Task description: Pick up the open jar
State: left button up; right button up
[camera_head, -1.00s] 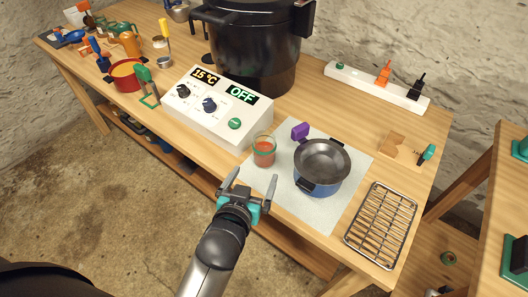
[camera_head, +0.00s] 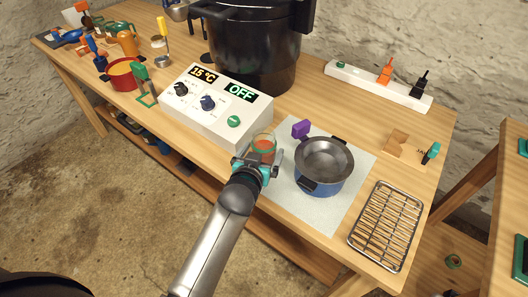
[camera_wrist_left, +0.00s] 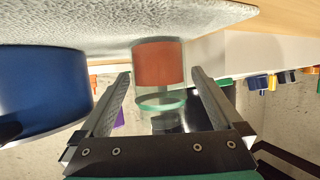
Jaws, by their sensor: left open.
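The open jar (camera_head: 263,146) is clear glass with orange-red contents and no lid. It stands upright on the near left part of the pale mat (camera_head: 335,212). In the left wrist view the jar (camera_wrist_left: 159,64) appears upside down, its greenish rim toward me. My left gripper (camera_head: 258,160) is right at the near side of the jar. In the left wrist view its two fingers (camera_wrist_left: 160,88) are apart, one on each side of the jar, with gaps between fingers and glass. The gripper's body hides the jar's lower part in the head view. My right gripper is not in view.
A blue pot (camera_head: 322,170) stands on the mat just right of the jar, with a purple item (camera_head: 301,129) behind. A white control box (camera_head: 216,108) is close on the left. A wire rack (camera_head: 386,226) lies at right. A large black canner (camera_head: 254,50) stands behind.

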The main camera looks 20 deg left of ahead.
pick_arm(q)
jog(key=shift+x, duration=0.85)
jog(key=c, duration=1.4)
jog(key=shift+r, duration=0.1)
notch_tip(320, 180, up, 20)
jog(key=p, duration=0.6)
jog(key=o, duration=1)
grip_shut()
